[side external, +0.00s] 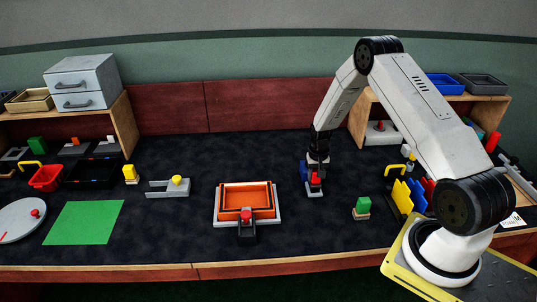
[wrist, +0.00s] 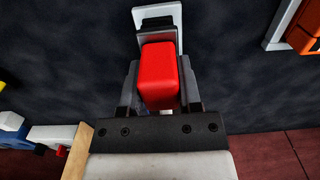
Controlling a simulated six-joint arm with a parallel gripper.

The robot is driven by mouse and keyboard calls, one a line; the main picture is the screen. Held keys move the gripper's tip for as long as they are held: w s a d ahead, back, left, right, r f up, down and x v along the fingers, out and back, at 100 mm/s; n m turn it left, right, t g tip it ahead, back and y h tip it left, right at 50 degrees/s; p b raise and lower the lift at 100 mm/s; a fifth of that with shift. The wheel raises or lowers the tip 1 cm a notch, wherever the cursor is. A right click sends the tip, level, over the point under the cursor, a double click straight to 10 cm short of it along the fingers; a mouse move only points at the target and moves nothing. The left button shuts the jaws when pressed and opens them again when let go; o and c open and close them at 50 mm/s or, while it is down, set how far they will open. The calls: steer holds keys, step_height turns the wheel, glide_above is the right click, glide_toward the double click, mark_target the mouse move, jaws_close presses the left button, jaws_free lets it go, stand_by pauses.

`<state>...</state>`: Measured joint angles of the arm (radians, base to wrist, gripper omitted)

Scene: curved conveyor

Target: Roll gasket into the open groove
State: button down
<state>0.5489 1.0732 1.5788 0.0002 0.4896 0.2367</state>
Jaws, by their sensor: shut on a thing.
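My gripper (side external: 316,176) points down right of the table's middle. In the wrist view its two fingers (wrist: 158,92) are shut on a red block (wrist: 158,72), one on each side. The red block is the upper part or handle of a tool with a pale grey plate (wrist: 172,12) and a black part at its far end. In the side view the tool's grey base (side external: 315,191) appears low, at or close to the dark mat. An orange rectangular frame (side external: 247,187) sits in a light grey tray (side external: 222,217) to the left. I cannot make out which part is gasket or groove.
A black clamp with a red knob (side external: 246,214) is at the tray's front edge. A grey fixture with a yellow knob (side external: 177,182) is farther left. The mat between tool and tray looks clear.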

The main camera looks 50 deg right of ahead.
steer(key=shift+r, duration=3.5)
steer(key=a+r+n, duration=0.4)
steer(key=a+r, duration=0.1)
steer(key=a, duration=0.7)
steer(key=s+a+r+n, duration=0.1)
steer(key=a+r+n, duration=0.4)
steer(key=a, duration=0.8)
steer(key=shift+s+r, duration=0.3)
steer(key=shift+r, duration=0.5)
steer(key=d+f+m, duration=0.3)
steer(key=d+f, duration=0.1)
steer(key=d, duration=0.4)
steer(key=w+d+f+m, duration=0.1)
steer(key=d+f+m, duration=0.2)
steer(key=d, duration=0.5)
steer(key=d+f+m, duration=0.3)
steer(key=d+f, duration=0.1)
steer(key=d, duration=0.5)
steer(key=shift+w+f, duration=0.3)
